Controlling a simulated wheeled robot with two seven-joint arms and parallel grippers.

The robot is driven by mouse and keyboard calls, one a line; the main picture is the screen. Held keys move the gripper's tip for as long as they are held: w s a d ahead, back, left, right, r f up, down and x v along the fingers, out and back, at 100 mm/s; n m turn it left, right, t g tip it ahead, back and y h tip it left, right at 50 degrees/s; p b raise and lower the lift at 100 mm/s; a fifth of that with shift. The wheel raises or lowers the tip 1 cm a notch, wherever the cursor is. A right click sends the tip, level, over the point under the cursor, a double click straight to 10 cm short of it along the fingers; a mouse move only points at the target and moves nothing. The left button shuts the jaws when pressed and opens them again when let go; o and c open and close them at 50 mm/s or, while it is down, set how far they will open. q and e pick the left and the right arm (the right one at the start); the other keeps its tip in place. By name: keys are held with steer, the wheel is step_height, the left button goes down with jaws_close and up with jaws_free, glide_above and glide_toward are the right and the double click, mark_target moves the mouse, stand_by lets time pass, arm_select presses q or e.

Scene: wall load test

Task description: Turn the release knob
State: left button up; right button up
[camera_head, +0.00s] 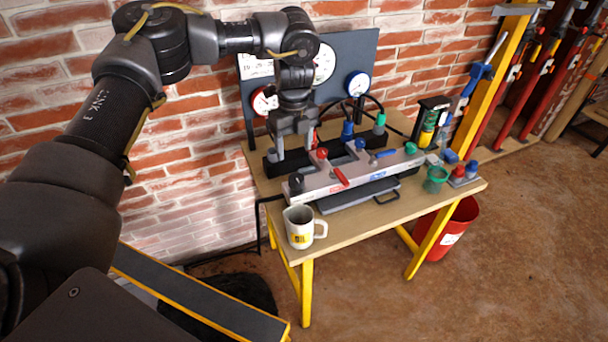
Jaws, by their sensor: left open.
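A grey pump manifold (350,170) lies along the wooden table. It carries a black knob (296,184) at its left end, a red knob (322,154), a dark blue knob (360,144) and a green knob (410,148) at its right end. I cannot tell from labels which one is the release knob. A red lever (341,176) and a blue lever (384,153) sit on its front. My left gripper (295,150) is open and points down over the manifold's left rear part, close behind the red knob. I see nothing held in it; contact is unclear. My right gripper is not in view.
A gauge panel (348,52) stands behind, against the brick wall. A white mug (300,228) stands at the table's (390,212) front left corner. A green cup (436,178) and small red and blue caps (464,170) are at the right. A red bin (455,225) stands below.

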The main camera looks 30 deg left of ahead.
mark_target(296, 177)
arm_select(q)
step_height(296, 177, down, 10)
steer(key=shift+w+d+f+p, duration=0.1)
steer(key=shift+d+f+p, duration=0.1)
steer(key=shift+p, duration=0.65)
steer(key=shift+a, duration=0.1)
steer(key=c, duration=1)
